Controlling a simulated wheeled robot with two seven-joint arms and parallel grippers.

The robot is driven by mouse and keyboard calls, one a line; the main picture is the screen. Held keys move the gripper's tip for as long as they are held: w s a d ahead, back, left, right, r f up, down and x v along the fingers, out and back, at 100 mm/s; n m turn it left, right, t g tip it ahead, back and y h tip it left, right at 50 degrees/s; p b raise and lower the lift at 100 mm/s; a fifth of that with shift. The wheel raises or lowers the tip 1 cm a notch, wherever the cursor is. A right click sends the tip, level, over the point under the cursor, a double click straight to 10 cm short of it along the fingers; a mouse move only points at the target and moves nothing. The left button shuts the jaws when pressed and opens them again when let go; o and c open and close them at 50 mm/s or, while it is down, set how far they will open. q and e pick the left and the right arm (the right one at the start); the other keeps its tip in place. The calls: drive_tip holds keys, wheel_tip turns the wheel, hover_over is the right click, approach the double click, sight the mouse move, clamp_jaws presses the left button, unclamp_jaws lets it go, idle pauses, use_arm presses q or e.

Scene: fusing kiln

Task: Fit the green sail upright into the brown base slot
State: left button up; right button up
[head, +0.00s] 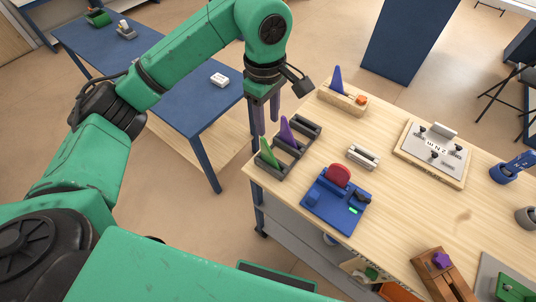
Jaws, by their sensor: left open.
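The green sail (267,152) stands upright in the front slot of a dark grey rack (272,172) at the table's left edge. My left gripper (264,126) is open and empty, pointing down, just behind the green sail and beside the purple sail (286,132); in this view it appears apart from both. A brown wooden block (440,278) with a dark groove and a purple piece lies at the table's front right, partly cut off by the frame. A lighter tan block (344,98) at the back holds a blue sail (338,80) and an orange piece. My right gripper is out of view.
A blue fixture (336,205) with a red disc stands right of the rack. A small white-grey holder (363,156) and a lettered board (432,152) lie farther right. The wooden table (400,215) is clear between them. A blue table (190,95) stands behind my left arm.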

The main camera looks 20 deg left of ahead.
sight(268, 153)
use_arm(q)
wheel_tip(268, 153, down, 14)
drive_tip(key=p, duration=0.6)
drive_tip(key=shift+r, duration=0.1)
drive_tip(key=shift+w+f, duration=0.1)
drive_tip(key=shift+f, duration=0.1)
drive_tip(key=c, duration=0.7)
clamp_jaws()
